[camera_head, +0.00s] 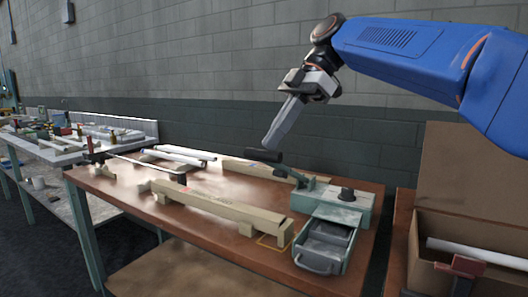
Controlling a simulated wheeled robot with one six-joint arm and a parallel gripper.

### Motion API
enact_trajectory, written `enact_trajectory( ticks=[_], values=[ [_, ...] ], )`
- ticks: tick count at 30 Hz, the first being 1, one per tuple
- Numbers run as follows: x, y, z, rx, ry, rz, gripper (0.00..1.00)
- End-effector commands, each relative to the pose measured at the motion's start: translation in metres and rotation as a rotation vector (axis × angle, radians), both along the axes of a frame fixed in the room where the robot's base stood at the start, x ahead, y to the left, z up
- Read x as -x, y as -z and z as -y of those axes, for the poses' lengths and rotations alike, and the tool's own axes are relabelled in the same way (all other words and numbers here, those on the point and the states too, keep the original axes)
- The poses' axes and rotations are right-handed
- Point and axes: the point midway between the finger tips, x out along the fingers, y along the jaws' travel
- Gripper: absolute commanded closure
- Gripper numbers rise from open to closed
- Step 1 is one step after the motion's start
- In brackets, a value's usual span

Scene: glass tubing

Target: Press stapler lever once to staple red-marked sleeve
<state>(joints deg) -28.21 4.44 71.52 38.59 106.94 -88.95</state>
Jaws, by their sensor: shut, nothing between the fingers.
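A green bench stapler (345,205) stands at the right of the brown table. Its lever (264,156) has a black grip and is raised, pointing up and left. A long tan cardboard sleeve (225,208) lies on supports, its right end near the stapler. A small reddish mark shows near its left part, too small to read. My gripper (271,143) is shut and empty, pointing down, its tips just above the black grip in the picture. I cannot tell whether they touch.
An open drawer unit (322,250) sticks out in front of the stapler. A second tan sleeve (250,171) and white tubes (180,154) lie at the back. An orange outline (269,244) marks the table. A cardboard box (470,225) stands at right.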

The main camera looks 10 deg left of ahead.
Motion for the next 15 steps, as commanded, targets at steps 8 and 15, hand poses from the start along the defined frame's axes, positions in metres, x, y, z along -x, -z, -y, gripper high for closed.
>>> enact_trajectory(
  ticks=[8,15],
  values=[
    [0.000,0.016,0.000,0.001,0.001,-0.002,1.00],
    [0.000,0.038,0.000,0.001,0.000,-0.001,1.00]
  ],
)
